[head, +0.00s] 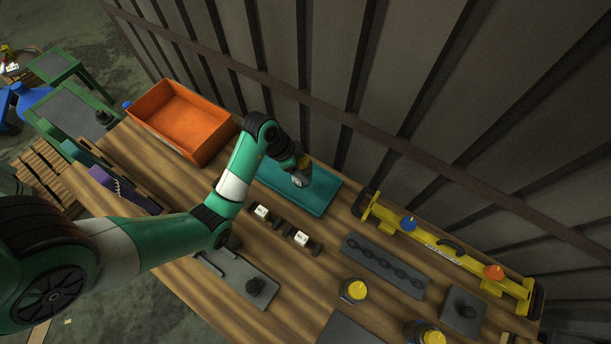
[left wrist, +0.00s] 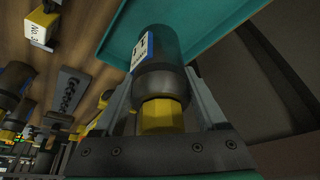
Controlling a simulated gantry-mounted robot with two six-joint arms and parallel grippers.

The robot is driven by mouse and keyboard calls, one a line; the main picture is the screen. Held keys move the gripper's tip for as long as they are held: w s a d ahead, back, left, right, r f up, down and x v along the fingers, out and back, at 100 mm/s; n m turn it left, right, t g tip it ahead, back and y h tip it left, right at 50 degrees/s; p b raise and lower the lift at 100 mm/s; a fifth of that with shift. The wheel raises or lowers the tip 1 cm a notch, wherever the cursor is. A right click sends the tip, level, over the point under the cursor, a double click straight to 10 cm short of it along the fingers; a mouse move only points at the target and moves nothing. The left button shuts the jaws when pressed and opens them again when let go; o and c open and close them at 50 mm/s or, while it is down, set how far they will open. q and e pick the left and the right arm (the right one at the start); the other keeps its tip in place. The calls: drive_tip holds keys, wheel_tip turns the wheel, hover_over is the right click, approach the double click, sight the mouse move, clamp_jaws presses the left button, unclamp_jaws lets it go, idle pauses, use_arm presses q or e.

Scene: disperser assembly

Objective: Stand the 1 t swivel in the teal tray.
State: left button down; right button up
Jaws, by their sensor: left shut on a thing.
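My left gripper (head: 303,167) reaches over the teal tray (head: 328,198) and is shut on the 1 t swivel (head: 298,181). In the left wrist view the swivel (left wrist: 160,62) is a dark cylinder with a yellow hex part (left wrist: 161,115) and a white label with a blue edge. Its yellow end points toward my gripper (left wrist: 160,88), and its dark end points away, toward the teal tray (left wrist: 195,20). I cannot tell whether the dark end touches the tray floor. My right gripper is not in view.
An orange bin (head: 184,122) stands left of the tray. Two white-labelled parts (head: 262,211) (head: 301,238) lie in front of it. A chain plate (head: 385,266), a yellow beam (head: 440,247) and yellow-topped cylinders (head: 357,290) are to the right. A ribbed wall rises behind.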

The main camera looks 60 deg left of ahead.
use_arm(q)
drive_tip(key=shift+w+f, duration=0.15)
drive_tip(key=shift+w, duration=0.1)
drive_tip(key=shift+w+d+f, duration=0.1)
drive_tip(key=shift+w+f, duration=0.05)
drive_tip(key=shift+f, duration=0.15)
drive_tip(key=shift+w+f+b, duration=0.15)
drive_tip(key=shift+f+b, duration=0.65)
drive_tip(key=shift+f, duration=0.85)
drive_tip(key=shift+f, duration=0.15)
unclamp_jaws()
